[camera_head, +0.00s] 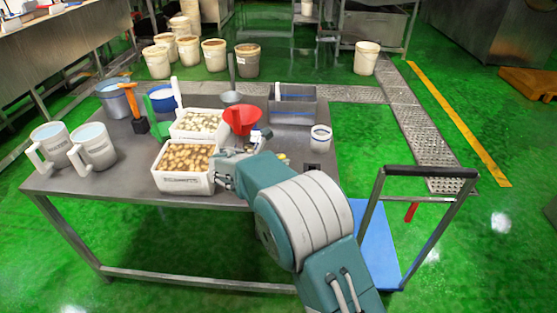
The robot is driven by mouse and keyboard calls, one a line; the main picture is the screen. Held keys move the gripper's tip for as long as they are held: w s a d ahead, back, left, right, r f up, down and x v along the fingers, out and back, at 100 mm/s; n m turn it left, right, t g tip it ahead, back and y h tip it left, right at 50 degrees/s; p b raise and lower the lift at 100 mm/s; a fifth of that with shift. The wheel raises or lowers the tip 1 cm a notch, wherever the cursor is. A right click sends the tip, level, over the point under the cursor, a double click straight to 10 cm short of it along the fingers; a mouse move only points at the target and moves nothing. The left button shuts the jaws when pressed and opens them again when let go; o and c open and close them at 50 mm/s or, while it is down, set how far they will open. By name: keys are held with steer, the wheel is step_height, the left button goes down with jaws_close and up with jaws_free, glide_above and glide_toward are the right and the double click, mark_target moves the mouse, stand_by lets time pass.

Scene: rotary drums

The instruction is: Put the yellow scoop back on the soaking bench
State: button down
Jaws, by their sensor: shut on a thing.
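I cannot make out a yellow scoop for certain. A small yellow patch (282,157) shows just right of my wrist, mostly hidden by the arm. My gripper (222,166) is small in view, at the right wall of the front white crate (184,185), which holds brown pieces. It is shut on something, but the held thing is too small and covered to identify. The steel bench (123,179) stands in front of me, with many items on it. I cannot tell whether the gripper touches the crate.
On the bench are two white jugs (93,147), a second white crate (199,124), a red funnel (242,120), a green scoop (161,123), an orange-handled tool (132,101) and a steel bin (292,105). A blue trolley (374,243) stands right. The bench's front left is clear.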

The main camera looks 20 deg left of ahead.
steer(key=c, duration=0.9)
jaws_free()
steer(key=shift+a+f, duration=0.1)
steer(key=shift+o, duration=1.4)
steer(key=shift+a, duration=0.3)
steer(key=v, duration=1.2)
steer(key=s+d+r+m+g, duration=0.1)
steer(key=d+r+m+g, duration=0.2)
steer(key=d, duration=0.6)
steer(key=s+d+r+m+g+y, duration=0.1)
steer(key=d+r+m, duration=0.3)
steer(key=d, duration=0.5)
steer(key=s+d+r+m+g, duration=0.2)
steer(key=d+m, duration=0.4)
steer(key=d, duration=0.3)
steer(key=s+d+m+y, duration=0.3)
steer(key=s+d+m, duration=0.4)
steer(key=s, duration=0.3)
steer(key=s+d+f+m+y, duration=0.1)
steer(key=s+d+m+y, duration=0.2)
steer(key=s+d+m, duration=0.4)
steer(key=s+m, duration=0.2)
steer(key=s, duration=0.1)
steer(key=shift+s+d+m, duration=0.25)
steer(key=shift+d+m, duration=0.15)
